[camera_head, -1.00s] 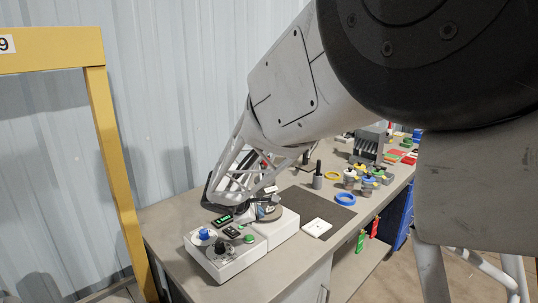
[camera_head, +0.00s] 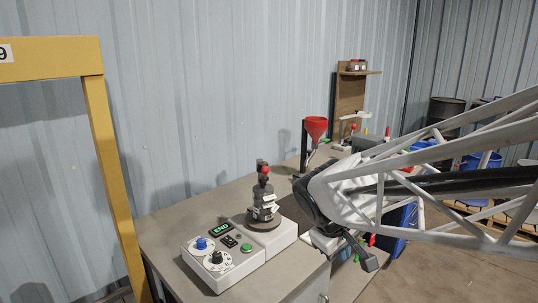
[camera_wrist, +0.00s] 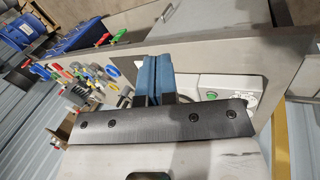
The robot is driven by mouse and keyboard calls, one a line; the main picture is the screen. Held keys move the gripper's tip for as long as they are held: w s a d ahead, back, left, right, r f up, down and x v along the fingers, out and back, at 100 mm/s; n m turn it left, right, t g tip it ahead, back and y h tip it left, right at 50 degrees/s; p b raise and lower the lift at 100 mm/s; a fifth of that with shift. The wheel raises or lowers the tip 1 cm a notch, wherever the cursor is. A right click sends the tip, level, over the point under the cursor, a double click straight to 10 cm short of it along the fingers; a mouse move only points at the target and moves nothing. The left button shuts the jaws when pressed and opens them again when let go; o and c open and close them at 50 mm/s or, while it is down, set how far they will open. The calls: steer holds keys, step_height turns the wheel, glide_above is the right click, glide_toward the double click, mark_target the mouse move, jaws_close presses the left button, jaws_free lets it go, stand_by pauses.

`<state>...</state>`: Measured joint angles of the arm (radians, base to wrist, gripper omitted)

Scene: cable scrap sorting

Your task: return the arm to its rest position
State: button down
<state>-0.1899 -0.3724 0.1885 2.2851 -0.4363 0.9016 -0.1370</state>
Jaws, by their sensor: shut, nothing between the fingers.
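My gripper (camera_wrist: 158,75) shows its two blue fingers pressed together with nothing between them in the wrist view. In the head view my arm reaches in from the right, and the dark end of my gripper (camera_head: 368,262) hangs by the front edge of the bench (camera_head: 172,222), apart from the things on it. The fingertips are hard to make out there.
A white machine (camera_head: 222,272) with knobs, a green button and an "END" display stands at the front left. A grey stacked part (camera_head: 264,204) with a red top stands on its round plate. A red funnel (camera_head: 316,128) is farther back. A yellow frame (camera_head: 112,170) stands left.

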steer(key=s+d+m+y, duration=0.3)
steer(key=s+m, duration=0.3)
steer(key=s, duration=1)
steer(key=shift+s+d+f+m, duration=0.15)
steer(key=shift+s+m, duration=0.1)
steer(key=shift+m, duration=0.15)
